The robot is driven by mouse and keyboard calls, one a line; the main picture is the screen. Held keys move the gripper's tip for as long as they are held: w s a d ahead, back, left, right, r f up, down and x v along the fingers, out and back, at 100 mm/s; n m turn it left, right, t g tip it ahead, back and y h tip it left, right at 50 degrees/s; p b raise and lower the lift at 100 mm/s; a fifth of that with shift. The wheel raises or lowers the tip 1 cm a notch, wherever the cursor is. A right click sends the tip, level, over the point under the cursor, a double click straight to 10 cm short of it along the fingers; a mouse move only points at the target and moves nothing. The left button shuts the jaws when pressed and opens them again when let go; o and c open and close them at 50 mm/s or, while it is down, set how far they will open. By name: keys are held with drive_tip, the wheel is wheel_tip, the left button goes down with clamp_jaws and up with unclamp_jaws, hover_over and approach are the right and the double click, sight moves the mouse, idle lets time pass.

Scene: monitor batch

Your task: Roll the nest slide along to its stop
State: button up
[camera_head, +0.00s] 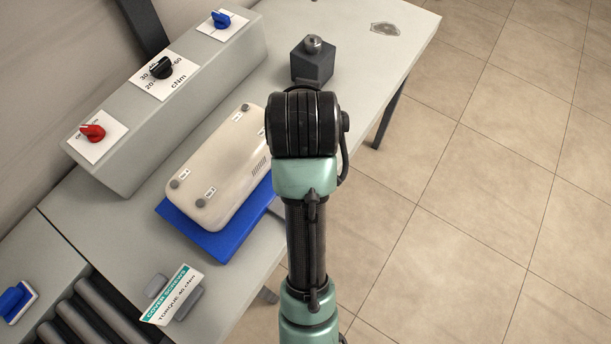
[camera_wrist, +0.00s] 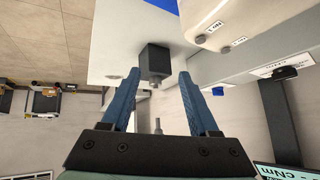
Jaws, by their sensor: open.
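The blue plate (camera_head: 212,242), which I take to be the nest slide, lies on the grey bench under a beige monitor casing (camera_head: 222,165). A corner of the blue plate shows at the top of the wrist view (camera_wrist: 166,5), with the casing (camera_wrist: 232,14) beside it. My arm hides part of the plate's right side in the head view. My gripper (camera_wrist: 159,75) is open and empty, its blue fingers apart. A dark block (camera_wrist: 155,58) with a metal knob shows between the fingertips in the picture; I cannot tell how far off it is. The gripper is hidden in the head view.
The dark block (camera_head: 313,66) stands on the bench beyond my wrist. A long grey control box (camera_head: 150,130) with red, black and blue knobs runs along the wall side. A torque card (camera_head: 172,296) and rollers (camera_head: 95,318) are at the lower left. The tiled floor right is clear.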

drive_tip(key=s+f+m+g+p, duration=0.1)
drive_tip(key=s+g+p, duration=0.8)
drive_tip(key=s+p, duration=0.45)
drive_tip(key=f, duration=0.4)
drive_tip(key=f+b, duration=0.1)
drive_tip(key=f, duration=0.3)
drive_tip(key=s+f+b, duration=0.1)
drive_tip(key=f, duration=0.4)
drive_tip(key=shift+a, duration=0.1)
clamp_jaws()
drive_tip(key=shift+w, duration=0.1)
